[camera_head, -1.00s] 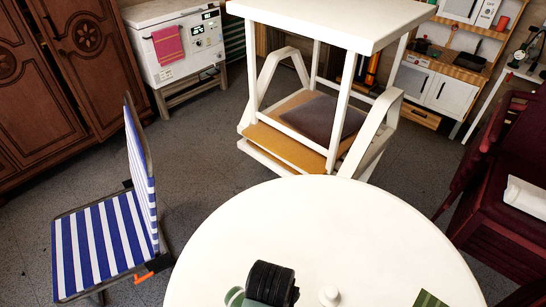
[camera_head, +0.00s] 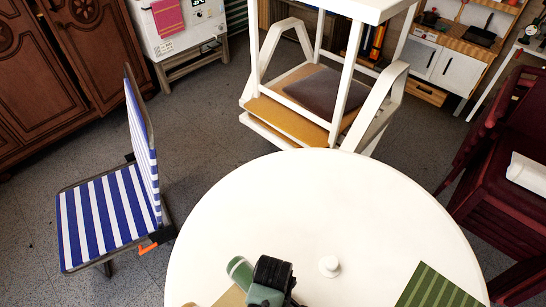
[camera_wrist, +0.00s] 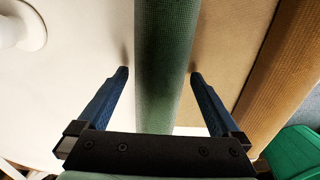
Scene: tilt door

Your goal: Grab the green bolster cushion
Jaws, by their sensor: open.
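The green bolster cushion (camera_head: 240,268) lies on the white round table, with its rounded end showing beside my dark gripper; the rest is hidden behind my arm. In the wrist view the cushion (camera_wrist: 165,60) runs lengthwise up the middle, over a tan surface. My gripper (camera_wrist: 159,72) is open, with one blue finger on each side of the cushion. A gap shows between each fingertip and the cushion, so the cushion is not gripped.
The white round table (camera_head: 330,200) carries a small white knob (camera_head: 329,266) and a green striped item (camera_head: 440,290). A brown-orange strip (camera_wrist: 275,70) lies right of the cushion in the wrist view. A blue-striped chair (camera_head: 110,220) stands left, dark red chairs (camera_head: 500,190) right.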

